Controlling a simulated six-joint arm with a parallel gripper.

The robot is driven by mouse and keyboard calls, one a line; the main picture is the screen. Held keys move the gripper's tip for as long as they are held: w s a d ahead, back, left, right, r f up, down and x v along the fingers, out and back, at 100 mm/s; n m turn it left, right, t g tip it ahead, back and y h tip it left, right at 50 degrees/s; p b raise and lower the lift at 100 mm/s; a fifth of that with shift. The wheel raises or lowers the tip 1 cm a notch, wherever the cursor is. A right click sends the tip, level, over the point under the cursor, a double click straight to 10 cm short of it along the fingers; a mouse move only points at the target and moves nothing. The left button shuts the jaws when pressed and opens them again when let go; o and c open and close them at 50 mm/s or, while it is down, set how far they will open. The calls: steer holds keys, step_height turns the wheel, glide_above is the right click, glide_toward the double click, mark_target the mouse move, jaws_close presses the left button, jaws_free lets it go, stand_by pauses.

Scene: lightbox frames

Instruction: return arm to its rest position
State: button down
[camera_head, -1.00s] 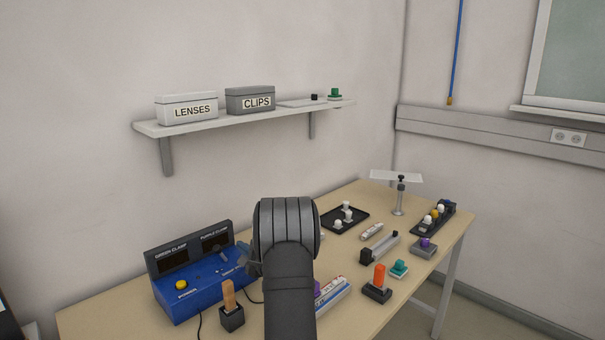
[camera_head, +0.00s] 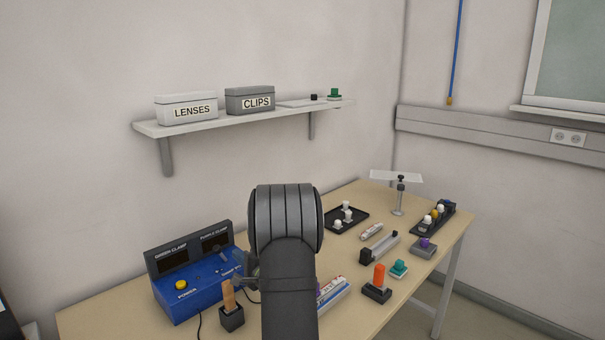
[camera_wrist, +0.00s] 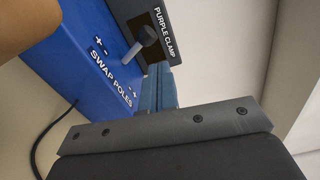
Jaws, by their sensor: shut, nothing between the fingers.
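My gripper (camera_wrist: 158,85) is in the wrist view with its two blue-grey fingers together and nothing between them. Its tips point toward the blue power box (camera_wrist: 75,60), near the "PURPLE CLAMP" panel and a grey lever (camera_wrist: 145,36). I cannot tell whether the tips are clear of the box. In the head view, my dark arm stands in the middle front and hides most of the gripper; only a grey part of it shows at the arm's left, beside the blue power box (camera_head: 190,294).
A wooden-handled tool (camera_head: 229,296) stands in a black holder close to the gripper. A white-blue box (camera_head: 334,291) lies right of the arm. An orange block (camera_head: 379,274), a black tray (camera_head: 333,225) and a glass-topped stand (camera_head: 398,200) are farther right. A shelf (camera_head: 230,123) is behind.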

steer(key=w, duration=0.2)
steer(key=w+f+m, duration=0.1)
steer(key=w, duration=0.1)
steer(key=w+m, duration=0.1)
steer(key=w, duration=0.2)
steer(key=shift+a+f, duration=0.25)
steer(key=shift+w+d+f+m, duration=0.1)
steer(key=shift+d+f+m, duration=0.1)
steer(key=shift+m, duration=0.3)
steer(key=s+d+r+n+g, duration=0.2)
steer(key=s+d+r+n, duration=0.1)
steer(key=s+d+n, duration=0.5)
steer(key=s+d+r+n+g+h, duration=0.1)
steer(key=s+d+r+n+g, duration=0.1)
steer(key=s+d+n, duration=0.5)
steer(key=d+r+n, duration=0.1)
steer(key=d, duration=0.2)
steer(key=shift+s+d+r, duration=0.2)
steer(key=shift+s, duration=0.2)
